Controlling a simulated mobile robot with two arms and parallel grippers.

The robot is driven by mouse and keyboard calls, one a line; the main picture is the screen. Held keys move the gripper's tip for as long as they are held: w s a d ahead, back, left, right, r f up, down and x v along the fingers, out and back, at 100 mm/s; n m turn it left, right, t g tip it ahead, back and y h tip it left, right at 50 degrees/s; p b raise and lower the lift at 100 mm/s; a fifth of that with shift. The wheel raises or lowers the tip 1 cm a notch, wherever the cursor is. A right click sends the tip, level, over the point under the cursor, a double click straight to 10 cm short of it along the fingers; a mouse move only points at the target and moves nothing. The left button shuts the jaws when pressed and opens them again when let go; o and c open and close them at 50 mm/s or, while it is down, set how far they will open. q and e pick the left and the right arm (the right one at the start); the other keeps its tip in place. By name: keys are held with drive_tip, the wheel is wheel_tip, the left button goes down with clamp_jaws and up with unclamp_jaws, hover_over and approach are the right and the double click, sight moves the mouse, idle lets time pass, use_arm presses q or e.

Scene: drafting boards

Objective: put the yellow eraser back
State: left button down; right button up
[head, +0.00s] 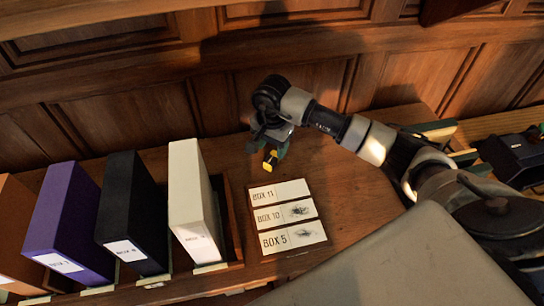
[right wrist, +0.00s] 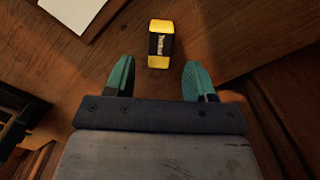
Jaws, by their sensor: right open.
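The yellow eraser (right wrist: 160,44) has a dark band with lettering around its middle. In the right wrist view it lies on the wooden desk top, just beyond the gap between my fingertips and apart from them. In the head view the yellow eraser (head: 270,160) shows partly at the tips of my right gripper (head: 267,150). My right gripper also shows in the right wrist view (right wrist: 158,75), with its green-padded fingers spread and nothing between them. My left gripper is in neither view.
A board with labels BOX 11, BOX 10 and BOX 5 (head: 288,250) lies in front of the gripper. White (head: 190,190), black (head: 133,215) and purple (head: 75,225) boxes stand upright at left. Wood panelling (head: 120,100) rises behind. A dark object (head: 515,155) is at far right.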

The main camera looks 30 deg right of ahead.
sight(273, 158)
wheel_tip(273, 158, up, 7)
drive_tip(key=b, duration=0.1)
drive_tip(key=shift+f, duration=0.15)
idle(0.5)
